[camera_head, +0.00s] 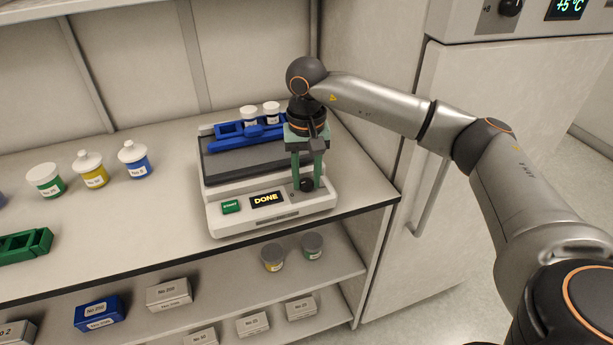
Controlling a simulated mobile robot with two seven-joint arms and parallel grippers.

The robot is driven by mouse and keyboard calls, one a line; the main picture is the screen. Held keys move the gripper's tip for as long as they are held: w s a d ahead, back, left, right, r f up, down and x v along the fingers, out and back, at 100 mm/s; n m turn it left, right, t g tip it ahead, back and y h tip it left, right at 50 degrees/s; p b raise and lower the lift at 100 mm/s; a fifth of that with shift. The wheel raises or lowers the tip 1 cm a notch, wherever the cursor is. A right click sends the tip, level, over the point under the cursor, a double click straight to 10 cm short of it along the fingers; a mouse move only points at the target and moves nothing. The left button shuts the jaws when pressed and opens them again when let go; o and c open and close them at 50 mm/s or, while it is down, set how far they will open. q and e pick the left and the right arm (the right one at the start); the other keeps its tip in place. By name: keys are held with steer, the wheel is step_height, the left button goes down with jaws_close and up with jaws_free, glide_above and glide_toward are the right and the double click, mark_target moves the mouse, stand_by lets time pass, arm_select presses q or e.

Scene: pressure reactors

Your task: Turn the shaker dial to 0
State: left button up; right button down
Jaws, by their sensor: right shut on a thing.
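The shaker (225,217) is a white machine with a dark platform, standing near the right end of the bench. Its front panel has a green button (231,207) and a display (267,199) reading "DONE". The dark round shaker dial (307,186) is at the right of the panel. My right gripper (307,182) comes from above with its green fingers pointing down and is shut on the dial. The fingers hide part of the dial, and I cannot read its setting. My left gripper is not in view.
A blue rack (237,138) with white-capped jars sits on the shaker platform. Labelled bottles (134,160) and a green rack (24,246) stand to the left. Boxes (169,294) and jars fill the shelf below. A fridge (470,120) stands right. The bench front is clear.

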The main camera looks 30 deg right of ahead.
mark_target(306, 182)
steer(key=shift+n, duration=0.3)
stand_by(0.4)
steer(key=c, duration=0.5)
jaws_free()
step_height(306, 182, up, 13)
steer(key=shift+f, duration=0.2)
